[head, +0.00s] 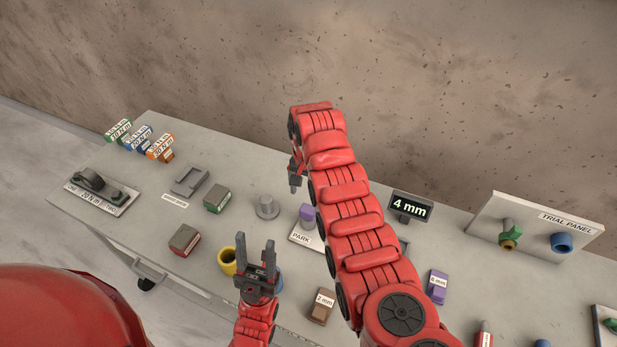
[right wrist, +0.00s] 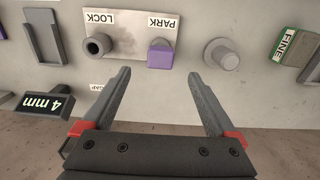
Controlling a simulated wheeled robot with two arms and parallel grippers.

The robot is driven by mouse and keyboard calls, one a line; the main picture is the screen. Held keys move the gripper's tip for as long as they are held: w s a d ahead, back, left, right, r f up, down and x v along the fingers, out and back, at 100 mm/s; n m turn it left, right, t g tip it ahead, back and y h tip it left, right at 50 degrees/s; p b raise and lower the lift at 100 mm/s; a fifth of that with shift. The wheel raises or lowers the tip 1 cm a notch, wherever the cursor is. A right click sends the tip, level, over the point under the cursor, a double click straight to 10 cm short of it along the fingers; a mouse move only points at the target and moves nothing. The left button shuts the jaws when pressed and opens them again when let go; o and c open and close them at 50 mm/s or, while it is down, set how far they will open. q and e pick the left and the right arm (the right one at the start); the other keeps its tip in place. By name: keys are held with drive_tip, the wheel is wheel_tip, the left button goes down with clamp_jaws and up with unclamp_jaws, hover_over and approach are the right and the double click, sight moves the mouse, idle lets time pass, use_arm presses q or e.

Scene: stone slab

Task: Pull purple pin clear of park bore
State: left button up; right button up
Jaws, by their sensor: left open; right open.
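The purple pin (head: 306,213) stands at the PARK label of a pale plate (head: 300,238). In the right wrist view the purple pin (right wrist: 160,56) sits at the PARK end of the plate (right wrist: 128,25); the bore beneath it is hidden. A grey ring with a dark, empty hole (right wrist: 98,45) is at the LOCK end. My right gripper (right wrist: 158,76) is open and empty, with the pin just beyond and between its fingertips. In the head view my right gripper (head: 294,182) is partly hidden by its arm. My left gripper (head: 257,244) is open and empty, pointing up the picture.
A grey knob (head: 266,207) stands beside the plate. A 4 mm display (head: 409,206) is right of my right arm. A yellow cup (head: 228,262) is near my left gripper. The trial panel (head: 540,225) is at right; several labelled blocks are spread over the slab.

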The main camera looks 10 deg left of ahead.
sight(308, 214)
drive_tip(key=f+b, duration=0.3)
drive_tip(key=f, duration=0.3)
drive_tip(key=f+b, duration=0.3)
drive_tip(key=f, duration=0.2)
drive_tip(key=shift+w+f+b, duration=0.2)
drive_tip(key=shift+f+b, duration=0.15)
drive_tip(key=shift+b, duration=0.05)
drive_tip(key=shift+s+r, duration=0.1)
clamp_jaws()
